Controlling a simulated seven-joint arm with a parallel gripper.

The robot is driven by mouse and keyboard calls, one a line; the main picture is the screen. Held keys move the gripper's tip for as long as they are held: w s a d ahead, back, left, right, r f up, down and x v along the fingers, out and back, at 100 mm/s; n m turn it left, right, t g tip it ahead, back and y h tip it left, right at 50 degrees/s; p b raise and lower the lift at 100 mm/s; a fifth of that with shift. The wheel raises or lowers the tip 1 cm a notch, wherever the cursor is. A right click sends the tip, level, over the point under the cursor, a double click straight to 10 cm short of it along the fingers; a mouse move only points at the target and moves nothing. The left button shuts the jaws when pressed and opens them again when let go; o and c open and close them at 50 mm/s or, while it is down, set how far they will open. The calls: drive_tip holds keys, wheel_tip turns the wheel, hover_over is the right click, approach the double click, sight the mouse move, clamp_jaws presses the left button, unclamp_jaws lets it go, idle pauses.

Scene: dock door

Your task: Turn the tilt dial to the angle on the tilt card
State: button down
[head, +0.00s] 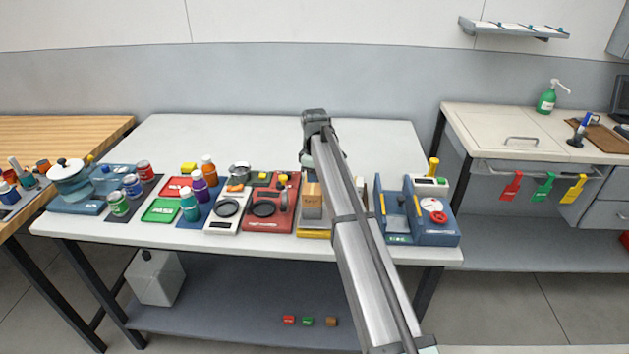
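A blue machine (433,238) stands at the right end of the white table. On its sloping top is a white disc (431,203) with a red round knob (439,217), which looks like the tilt dial. Its pointer and marks are too small to read. My arm rises from the lower right to a joint left of the machine. My gripper's fingers are hidden behind the arm, so their opening does not show.
A yellow-topped handle (433,166) stands up behind the dial. A wooden block (312,190) and a red two-dial unit (270,215) stand left of my arm. Cans, bottles and a pot fill the table's left front. The white table's back (220,138) is clear.

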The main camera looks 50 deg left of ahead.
drive_tip(key=m, duration=1)
drive_tip(key=shift+m, duration=2.4)
drive_tip(key=c, duration=0.9)
unclamp_jaws()
drive_tip(key=shift+o, duration=0.2)
wheel_tip(320, 180, up, 14)
drive_tip(key=shift+f, duration=0.1)
